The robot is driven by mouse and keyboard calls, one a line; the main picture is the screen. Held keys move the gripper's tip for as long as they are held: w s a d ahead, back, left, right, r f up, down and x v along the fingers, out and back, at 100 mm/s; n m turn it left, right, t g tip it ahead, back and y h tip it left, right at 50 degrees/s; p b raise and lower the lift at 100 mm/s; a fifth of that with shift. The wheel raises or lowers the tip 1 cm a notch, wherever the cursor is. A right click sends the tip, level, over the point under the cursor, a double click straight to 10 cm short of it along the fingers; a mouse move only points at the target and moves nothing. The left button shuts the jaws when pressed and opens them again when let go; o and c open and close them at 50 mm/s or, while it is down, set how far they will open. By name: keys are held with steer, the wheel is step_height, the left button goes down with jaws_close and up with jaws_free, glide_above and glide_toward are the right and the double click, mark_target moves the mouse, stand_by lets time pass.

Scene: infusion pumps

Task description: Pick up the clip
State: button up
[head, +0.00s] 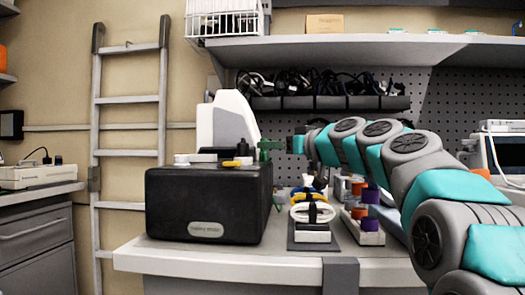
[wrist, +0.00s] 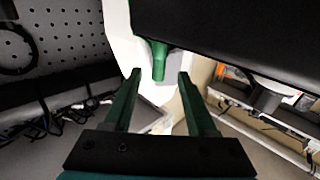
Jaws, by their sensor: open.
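A green peg-like piece, which looks like the clip (wrist: 158,62), shows in the wrist view beside the edge of the black box (wrist: 240,35). My gripper (wrist: 160,75) is open, with its two green fingers apart on either side of the piece's lower end. I cannot tell whether a finger touches it. In the head view my gripper (head: 271,146) is at the right top edge of the black box (head: 205,205). There its green fingers and the green piece run together, so I cannot separate them.
Small white and yellow pieces (head: 230,164) lie on the box. A white device (head: 227,122) stands behind it. To the right, a rack with rings (head: 312,212) and one with orange and purple pieces (head: 366,222) stand on the bench (head: 215,262). A shelf (head: 345,47) hangs above.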

mark_target(263, 152)
steer(key=p+x, duration=0.1)
steer(key=x, duration=0.3)
steer(key=shift+w+a+r, duration=0.1)
steer(key=shift+w+a, duration=0.1)
steer(key=shift+w, duration=0.2)
steer(key=shift+c, duration=0.3)
jaws_close()
